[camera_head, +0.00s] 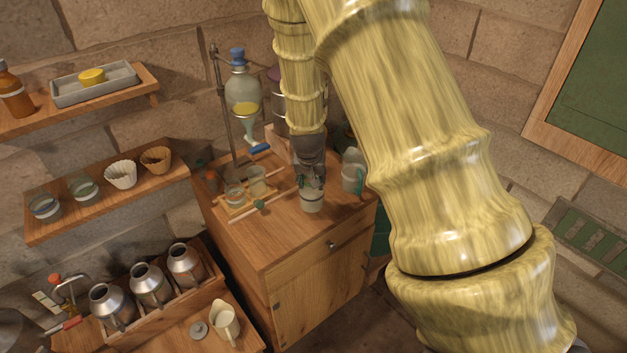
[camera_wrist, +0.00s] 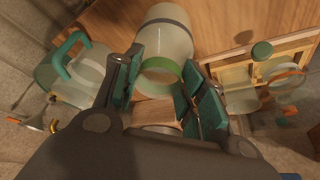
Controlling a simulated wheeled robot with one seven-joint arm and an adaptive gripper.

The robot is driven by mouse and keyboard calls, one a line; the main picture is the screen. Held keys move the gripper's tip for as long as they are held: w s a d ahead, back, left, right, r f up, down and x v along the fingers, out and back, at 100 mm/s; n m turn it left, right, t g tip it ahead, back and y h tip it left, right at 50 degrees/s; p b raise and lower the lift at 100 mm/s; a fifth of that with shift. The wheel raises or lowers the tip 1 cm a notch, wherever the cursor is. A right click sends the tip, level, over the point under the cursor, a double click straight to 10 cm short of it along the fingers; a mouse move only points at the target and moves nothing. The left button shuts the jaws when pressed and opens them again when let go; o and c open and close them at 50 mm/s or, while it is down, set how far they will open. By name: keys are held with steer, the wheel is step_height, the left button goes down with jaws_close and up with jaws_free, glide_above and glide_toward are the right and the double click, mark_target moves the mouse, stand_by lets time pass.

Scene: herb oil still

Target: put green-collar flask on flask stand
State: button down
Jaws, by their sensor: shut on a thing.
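The green-collar flask (camera_head: 312,201) is a pale glass vessel over the cabinet top. In the wrist view the flask (camera_wrist: 165,35) shows a grey band on its body and a green collar between my finger pads. My gripper (camera_head: 309,180) points down and is shut on the flask at its collar; it also shows in the wrist view (camera_wrist: 165,85). I cannot tell whether the flask's base touches the wood. A low wooden frame (camera_wrist: 286,48), perhaps the flask stand, holds glassware; it lies left of the flask in the head view (camera_head: 236,213).
A glass jug with a green handle (camera_head: 353,170) stands close right of my gripper. A metal stand (camera_head: 224,110) carries a blue-capped glass vessel (camera_head: 242,90) behind the frame. The cabinet top (camera_head: 275,237) is clear toward its front edge. Shelves are on the left.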

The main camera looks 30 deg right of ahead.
steer(key=shift+w+d+f, duration=0.2)
steer(key=shift+w+d, duration=0.35)
steer(key=shift+d, duration=0.2)
steer(key=shift+s+f+p, duration=0.1)
steer(key=shift+f+p, duration=0.2)
steer(key=shift+p, duration=0.15)
steer(key=shift+f+p, duration=0.55)
steer(key=shift+f, duration=0.8)
steer(key=shift+f, duration=0.15)
steer(key=c, duration=0.9)
jaws_free()
steer(key=shift+o, duration=0.2)
steer(key=shift+r, duration=0.2)
